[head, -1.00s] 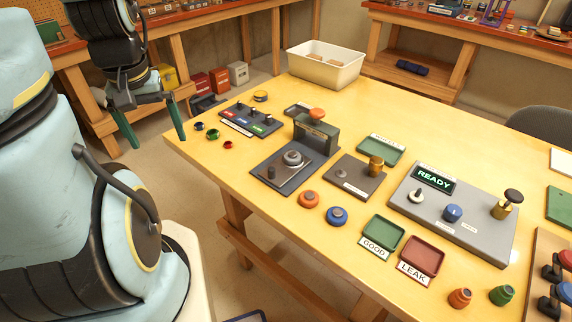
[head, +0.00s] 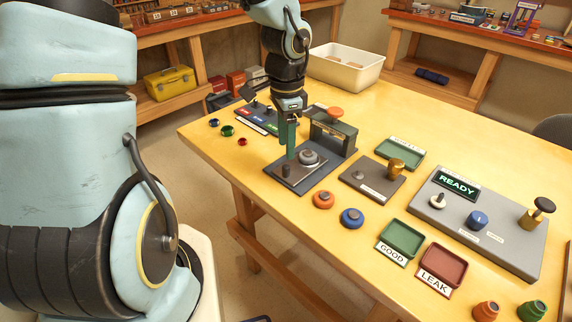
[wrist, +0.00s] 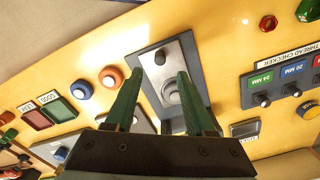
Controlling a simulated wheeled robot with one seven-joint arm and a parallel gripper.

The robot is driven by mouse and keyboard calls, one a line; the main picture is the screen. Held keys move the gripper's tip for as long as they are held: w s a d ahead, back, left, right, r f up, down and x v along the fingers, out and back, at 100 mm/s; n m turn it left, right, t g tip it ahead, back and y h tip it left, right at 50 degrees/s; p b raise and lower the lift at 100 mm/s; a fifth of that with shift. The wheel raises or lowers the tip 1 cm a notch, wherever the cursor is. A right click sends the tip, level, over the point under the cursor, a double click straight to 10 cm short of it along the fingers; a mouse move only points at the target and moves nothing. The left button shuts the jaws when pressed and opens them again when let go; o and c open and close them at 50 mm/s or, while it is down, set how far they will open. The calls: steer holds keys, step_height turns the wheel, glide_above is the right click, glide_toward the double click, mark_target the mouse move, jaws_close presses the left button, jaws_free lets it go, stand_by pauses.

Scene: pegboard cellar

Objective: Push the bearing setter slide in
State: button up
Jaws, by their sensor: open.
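The bearing setter (head: 335,137) is a dark fixture with an arch and an orange knob on top. Its grey slide plate (head: 300,178) sticks out of the arch toward the near table edge. It carries a small dark knob (head: 286,171) and a round grey part (head: 309,157). My gripper (head: 291,155) points down over the slide, open and empty, its green fingers apart. In the wrist view my gripper (wrist: 160,72) has the slide plate (wrist: 152,72), its small knob (wrist: 160,57) and the round part (wrist: 172,92) between its fingers. I cannot tell whether a finger touches anything.
Orange (head: 323,200) and blue (head: 352,217) round parts lie in front of the setter. A dark block with a brass knob (head: 396,168) stands to its right. The thread checker (head: 258,119) is behind left. A grey console (head: 478,236) reads READY.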

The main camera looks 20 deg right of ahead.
mark_target(286, 166)
step_height(286, 166, down, 7)
stand_by(0.3)
steer(key=shift+c, duration=0.4)
jaws_close()
stand_by(1.0)
